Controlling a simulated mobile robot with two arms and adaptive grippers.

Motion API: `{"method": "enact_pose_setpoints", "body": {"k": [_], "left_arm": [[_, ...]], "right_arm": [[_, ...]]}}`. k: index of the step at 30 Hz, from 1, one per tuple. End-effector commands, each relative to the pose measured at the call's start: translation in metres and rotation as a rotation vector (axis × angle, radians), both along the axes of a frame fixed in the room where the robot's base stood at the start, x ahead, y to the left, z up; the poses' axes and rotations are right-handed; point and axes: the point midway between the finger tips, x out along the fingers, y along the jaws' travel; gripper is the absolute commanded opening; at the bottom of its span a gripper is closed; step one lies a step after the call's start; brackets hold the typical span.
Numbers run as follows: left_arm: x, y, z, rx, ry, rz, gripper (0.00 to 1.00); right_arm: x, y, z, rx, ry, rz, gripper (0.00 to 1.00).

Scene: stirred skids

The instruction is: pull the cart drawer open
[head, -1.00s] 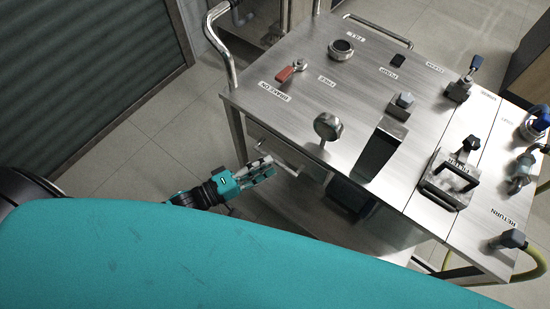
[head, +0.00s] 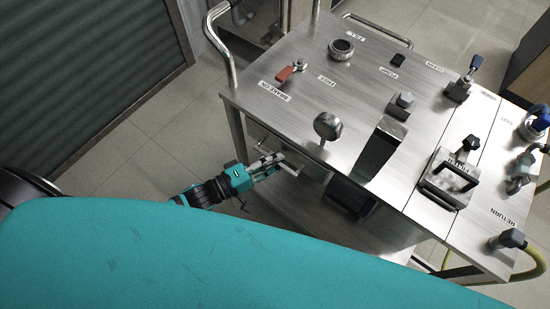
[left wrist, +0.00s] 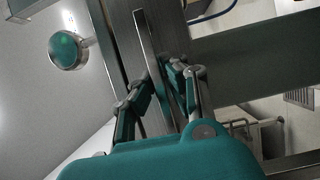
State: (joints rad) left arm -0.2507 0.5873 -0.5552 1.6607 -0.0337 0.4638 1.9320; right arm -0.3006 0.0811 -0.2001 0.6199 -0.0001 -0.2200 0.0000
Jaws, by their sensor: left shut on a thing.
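The steel cart (head: 300,95) stands at the right in the head view. Its drawer handle (head: 292,169), a thin metal bar, shows below the edge of the top, partly hidden by my gripper. My left gripper (head: 268,165) is shut on this handle from the front. In the left wrist view the handle bar (left wrist: 147,40) runs between the two fingers of my left gripper (left wrist: 161,90). Most of the drawer front is hidden under the overhanging top, and I cannot tell whether the drawer stands out at all. My right gripper is not in view.
A round knob (head: 327,126) sits at the top's near edge, close above my left gripper; it also shows in the left wrist view (left wrist: 68,50). Open tiled floor (head: 135,165) lies left of the cart.

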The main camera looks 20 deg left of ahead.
Motion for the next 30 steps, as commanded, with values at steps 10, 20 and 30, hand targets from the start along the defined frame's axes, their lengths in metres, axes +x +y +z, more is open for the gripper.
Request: {"method": "enact_pose_setpoints", "body": {"k": [10,20,30], "left_arm": [[-0.001,0.001,0.001,-0.004,0.001,0.000,0.00],[-0.070,0.026,0.003,-0.001,0.009,-0.001,0.00],[-0.104,0.038,0.001,-0.004,0.000,0.002,0.00]], "right_arm": [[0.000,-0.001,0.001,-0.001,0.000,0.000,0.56],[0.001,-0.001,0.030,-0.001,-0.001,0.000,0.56],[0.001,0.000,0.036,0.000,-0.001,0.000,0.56]]}}
